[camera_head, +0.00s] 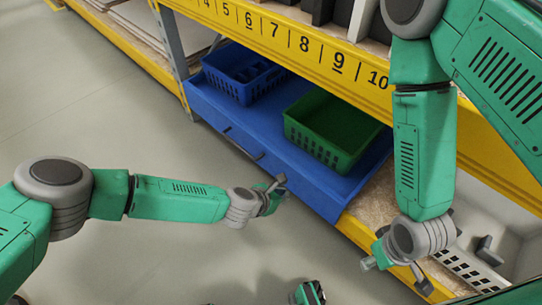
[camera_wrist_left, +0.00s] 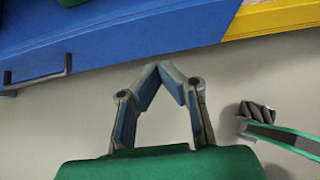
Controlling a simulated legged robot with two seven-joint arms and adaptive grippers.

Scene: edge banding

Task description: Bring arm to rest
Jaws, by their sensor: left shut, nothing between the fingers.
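My left arm reaches in from the left in the head view. Its gripper (camera_head: 279,184) hangs over bare floor, just in front of the blue drawer unit. In the left wrist view the left gripper's (camera_wrist_left: 170,68) fingertips meet, and nothing is between them. My right arm comes down from the upper right in the head view. Its gripper (camera_head: 398,272) is beside the yellow shelf's front edge. Its fingers are small and seen from above, so I cannot tell whether they are open or shut.
The blue drawer unit (camera_head: 236,128) holds a blue basket (camera_head: 232,88) and a green basket (camera_head: 318,150). A yellow numbered shelf beam (camera_head: 290,40) runs above it. A white crate (camera_head: 466,268) is near the right gripper.

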